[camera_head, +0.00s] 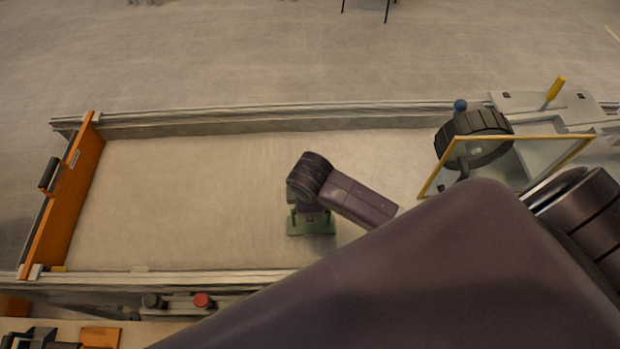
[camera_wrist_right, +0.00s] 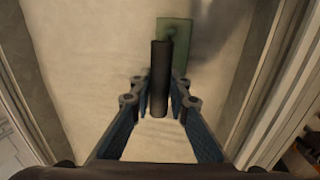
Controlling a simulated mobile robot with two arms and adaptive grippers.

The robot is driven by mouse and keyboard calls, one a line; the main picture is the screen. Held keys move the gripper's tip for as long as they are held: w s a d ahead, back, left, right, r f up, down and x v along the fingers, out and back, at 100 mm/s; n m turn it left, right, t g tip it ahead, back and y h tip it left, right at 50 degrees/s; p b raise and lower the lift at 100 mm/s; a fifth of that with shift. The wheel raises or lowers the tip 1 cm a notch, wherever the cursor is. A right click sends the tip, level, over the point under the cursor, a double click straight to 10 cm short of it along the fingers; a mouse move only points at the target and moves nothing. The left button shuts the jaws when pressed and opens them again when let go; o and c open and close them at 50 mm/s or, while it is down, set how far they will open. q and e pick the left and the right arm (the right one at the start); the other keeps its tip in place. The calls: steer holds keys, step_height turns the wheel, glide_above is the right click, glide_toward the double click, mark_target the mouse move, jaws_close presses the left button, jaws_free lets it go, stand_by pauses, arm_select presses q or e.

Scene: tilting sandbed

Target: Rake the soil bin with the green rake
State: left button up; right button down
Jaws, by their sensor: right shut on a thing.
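The green rake (camera_head: 311,224) has its flat green head low over the pale soil (camera_head: 180,200), near the middle of the soil bin (camera_head: 260,118). Whether its teeth touch the soil cannot be seen. In the right wrist view, my right gripper (camera_wrist_right: 160,92) is shut on the rake's dark upright handle (camera_wrist_right: 160,65). The green head (camera_wrist_right: 174,42) shows beyond the handle. In the head view, my right wrist and arm hide the fingers and part of the bin. My left gripper does not show.
An orange end board (camera_head: 65,205) closes the bin at the left. A black wheel (camera_head: 473,139) and yellow-edged clear panel (camera_head: 510,138) stand at the right. A red button (camera_head: 202,300) and a black knob (camera_head: 153,301) sit along the near side. The soil left of the rake is clear.

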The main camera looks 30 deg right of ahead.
steer(key=w+d+b, duration=0.2)
steer(key=w+d, duration=0.2)
steer(key=w, duration=0.5)
steer(key=w+d+b, duration=0.3)
steer(key=w+d, duration=0.1)
steer(key=w, duration=0.4)
steer(key=w+d+b, duration=0.2)
steer(key=w+d, duration=0.3)
steer(key=w, duration=0.4)
step_height(320, 180, up, 12)
steer(key=p, duration=0.7)
steer(key=shift+a+f, duration=0.2)
steer(key=shift+a, duration=0.1)
steer(key=shift+s, duration=0.1)
